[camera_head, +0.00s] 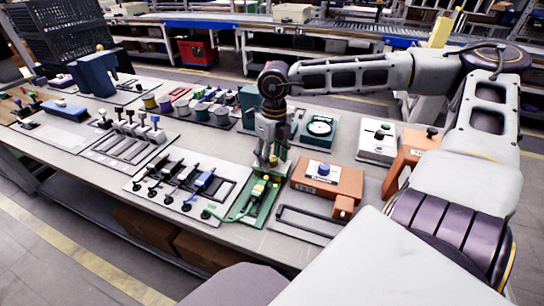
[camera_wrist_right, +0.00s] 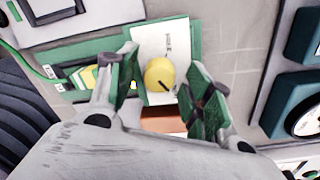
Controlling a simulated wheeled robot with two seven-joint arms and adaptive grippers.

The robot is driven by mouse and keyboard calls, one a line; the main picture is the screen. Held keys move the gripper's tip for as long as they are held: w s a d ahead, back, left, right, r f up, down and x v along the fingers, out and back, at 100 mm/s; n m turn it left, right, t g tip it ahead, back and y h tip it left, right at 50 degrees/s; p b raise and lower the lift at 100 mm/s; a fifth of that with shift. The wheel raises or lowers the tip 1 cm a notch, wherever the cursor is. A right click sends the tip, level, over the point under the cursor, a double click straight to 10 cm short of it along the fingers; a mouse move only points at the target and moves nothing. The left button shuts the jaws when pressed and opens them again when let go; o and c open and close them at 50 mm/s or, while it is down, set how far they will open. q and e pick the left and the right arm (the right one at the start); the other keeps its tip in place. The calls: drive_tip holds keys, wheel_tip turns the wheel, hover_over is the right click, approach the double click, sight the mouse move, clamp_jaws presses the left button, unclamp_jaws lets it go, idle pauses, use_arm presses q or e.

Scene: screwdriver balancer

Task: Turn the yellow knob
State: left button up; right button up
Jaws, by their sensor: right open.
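The yellow knob (camera_wrist_right: 159,74) is round with a dark mark and sits on a white plate (camera_wrist_right: 150,42) on a green panel in the right wrist view. In the head view the knob (camera_head: 273,160) shows small at the upper end of the green panel (camera_head: 250,215). My right gripper (camera_wrist_right: 163,90) is open, with one fingertip on each side of the knob. I cannot tell whether the fingers touch it. In the head view my right gripper (camera_head: 268,150) points down over the panel and partly covers it. My left gripper is not in view.
An orange box with a blue knob (camera_head: 323,169) stands just right of the gripper. A panel with several dark levers (camera_head: 190,180) lies to the left. A green-framed dial (camera_head: 319,127) and a white box (camera_head: 378,140) stand behind to the right. The table is crowded.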

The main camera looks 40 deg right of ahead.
drive_tip(key=shift+c, duration=0.4)
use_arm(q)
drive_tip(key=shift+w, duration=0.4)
use_arm(e)
drive_tip(key=c, duration=1)
